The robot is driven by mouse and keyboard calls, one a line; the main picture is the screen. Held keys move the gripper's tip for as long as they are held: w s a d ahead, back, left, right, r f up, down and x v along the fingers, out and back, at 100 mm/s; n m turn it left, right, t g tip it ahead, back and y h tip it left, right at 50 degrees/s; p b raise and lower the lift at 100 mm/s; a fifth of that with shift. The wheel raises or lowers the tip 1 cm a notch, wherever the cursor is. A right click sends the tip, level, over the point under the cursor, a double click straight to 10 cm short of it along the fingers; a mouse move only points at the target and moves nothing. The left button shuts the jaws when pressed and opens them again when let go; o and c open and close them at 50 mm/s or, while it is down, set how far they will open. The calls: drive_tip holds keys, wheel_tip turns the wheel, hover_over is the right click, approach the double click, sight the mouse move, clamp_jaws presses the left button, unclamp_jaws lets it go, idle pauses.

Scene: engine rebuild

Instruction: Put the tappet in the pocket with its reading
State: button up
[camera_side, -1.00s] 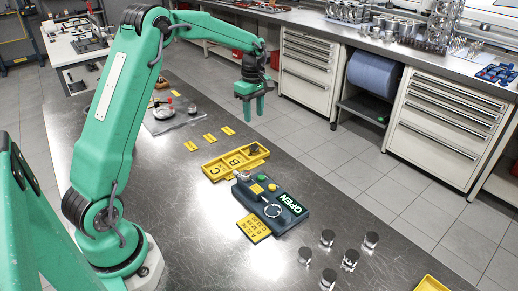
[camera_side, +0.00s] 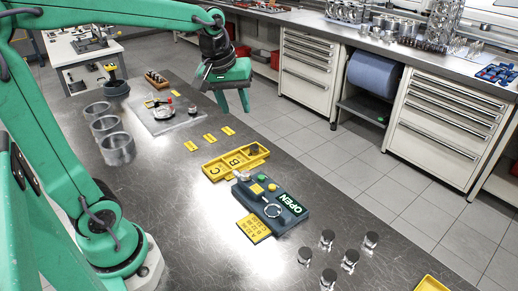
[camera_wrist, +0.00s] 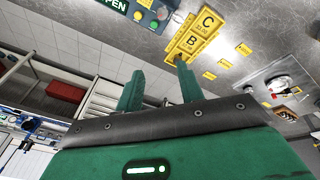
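Several silver tappets (camera_side: 327,239) stand upright on the bench near its front right. The yellow tray (camera_side: 217,172) has pockets marked C and B; the third holds a dark shape I cannot make out. It also shows in the wrist view (camera_wrist: 193,40). The dark blue gauge box (camera_side: 283,219) has a lit OPEN display, a ring, and green and yellow buttons; a small silver piece (camera_side: 241,175) is at its far left end. A yellow reading card (camera_side: 253,228) lies beside it. My gripper (camera_side: 235,108) is open and empty, high beyond the tray; its fingers are apart in the wrist view (camera_wrist: 159,85).
Three metal cylinders (camera_side: 117,149) stand at the left of the bench. A mat with tools (camera_side: 163,115) and several small yellow labels (camera_side: 210,138) lie behind the tray. A yellow bin edge (camera_side: 432,284) shows at front right. Bench around the tappets is clear.

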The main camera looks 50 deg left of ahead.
drive_tip(key=s+d+f+m+t, duration=0.1)
drive_tip(key=s+d+m, duration=0.1)
drive_tip(key=s+m, duration=0.2)
drive_tip(key=s+d+f+m+t, duration=0.1)
drive_tip(key=s+d+m, duration=0.2)
drive_tip(key=s, duration=0.6)
drive_tip(key=shift+m, duration=0.7)
